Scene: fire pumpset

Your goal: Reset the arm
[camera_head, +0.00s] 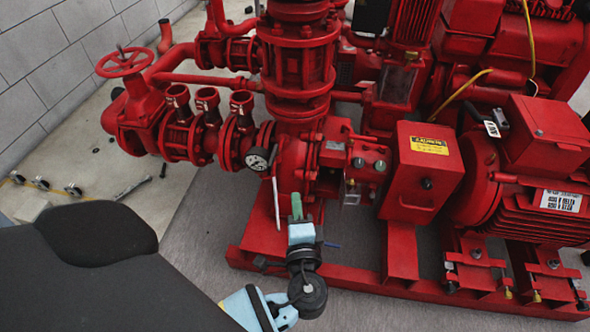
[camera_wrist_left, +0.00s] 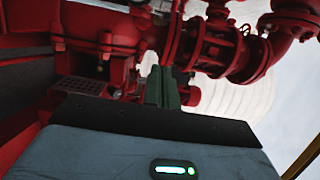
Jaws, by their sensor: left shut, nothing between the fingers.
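My left gripper (camera_head: 297,207) has green fingers and a pale blue body. In the head view it points up and away in front of the lower part of the red pump (camera_head: 300,165). In the left wrist view its green fingers (camera_wrist_left: 163,88) are together with nothing between them, and red pipes and flanges show beyond. A round pressure gauge (camera_head: 259,160) is left of the fingertips, and a thin white stick-like thing (camera_head: 276,203) stands just left of the fingers. I cannot tell whether the gripper touches the pump. My right gripper is not in view.
A red handwheel (camera_head: 122,63) and pipework stand at the left. A red box with a yellow label (camera_head: 421,165) and a red motor (camera_head: 525,195) are at the right. A red base rail (camera_head: 350,284) runs along the front. Small round parts (camera_head: 73,190) lie on the left floor.

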